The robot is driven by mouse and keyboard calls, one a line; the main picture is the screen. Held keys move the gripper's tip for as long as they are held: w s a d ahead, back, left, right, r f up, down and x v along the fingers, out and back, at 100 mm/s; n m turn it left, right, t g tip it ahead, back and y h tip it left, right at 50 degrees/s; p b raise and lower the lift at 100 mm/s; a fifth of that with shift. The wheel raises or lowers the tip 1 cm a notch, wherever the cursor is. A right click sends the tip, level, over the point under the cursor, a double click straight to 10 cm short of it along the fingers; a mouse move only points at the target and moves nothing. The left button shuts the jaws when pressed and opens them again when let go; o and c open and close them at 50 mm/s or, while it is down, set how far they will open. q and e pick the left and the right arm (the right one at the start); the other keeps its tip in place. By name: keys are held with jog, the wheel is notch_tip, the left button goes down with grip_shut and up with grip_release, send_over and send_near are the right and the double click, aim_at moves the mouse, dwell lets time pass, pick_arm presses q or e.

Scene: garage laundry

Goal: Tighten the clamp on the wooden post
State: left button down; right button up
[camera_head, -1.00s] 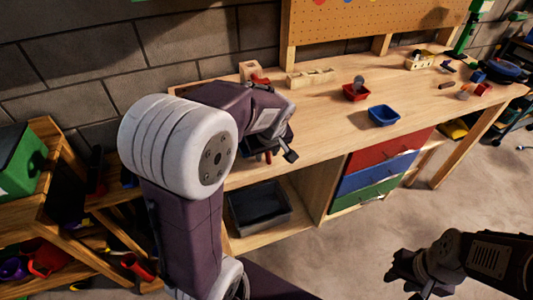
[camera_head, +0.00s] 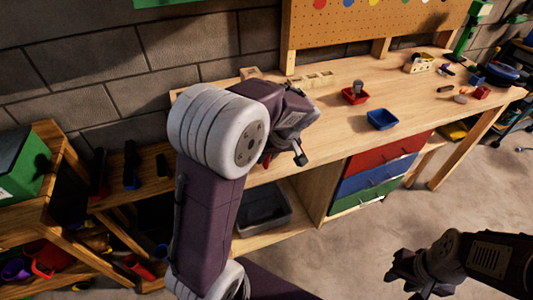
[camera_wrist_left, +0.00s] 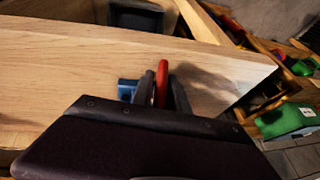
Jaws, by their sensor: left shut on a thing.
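My left gripper (camera_head: 285,158) is low over the workbench's front edge. In the left wrist view its two dark fingers (camera_wrist_left: 163,90) are closed on a narrow red thing (camera_wrist_left: 161,84); I cannot tell what it is. A blue piece (camera_wrist_left: 127,90) shows just left of the fingers. A pale wooden block (camera_head: 250,73), perhaps the post, stands at the bench's back left, partly hidden by my left arm. I cannot make out a clamp on it now. My right gripper (camera_head: 405,275) is over the floor at lower right, apart from the bench; its jaw opening is unclear.
The workbench (camera_head: 340,130) carries a red tray (camera_head: 354,96), a blue tray (camera_head: 382,120) and a slotted wooden block (camera_head: 311,78). A pegboard (camera_head: 365,30) rises behind. Red, blue and green drawers (camera_head: 385,169) are below. A wooden rack stands left. The bench's middle is mostly clear.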

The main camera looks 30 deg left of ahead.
pick_arm(q)
jog(key=g+y+p, duration=0.1)
jog(key=p, duration=0.1)
jog(key=m+g+y+p, duration=0.1)
jog(key=g+y, duration=0.1)
jog(key=shift+s+a+r+p, duration=0.1)
jog(key=shift+s+r+p, duration=0.1)
jog(key=shift+p, duration=0.15)
jog(key=g+y+p, duration=0.2)
jog(key=shift+s+a+m+g, duration=0.1)
jog(key=shift+m+g, duration=0.2)
jog(key=shift+m, duration=0.1)
jog(key=shift+s+a+m+g+y, duration=0.1)
jog(key=shift+m+g+y, duration=0.3)
jog(key=shift+g+y, duration=0.7)
jog(key=shift+y, duration=0.4)
jog(key=c, duration=1.4)
grip_release()
jog(key=shift+c, duration=0.2)
jog(key=shift+s+r, duration=0.1)
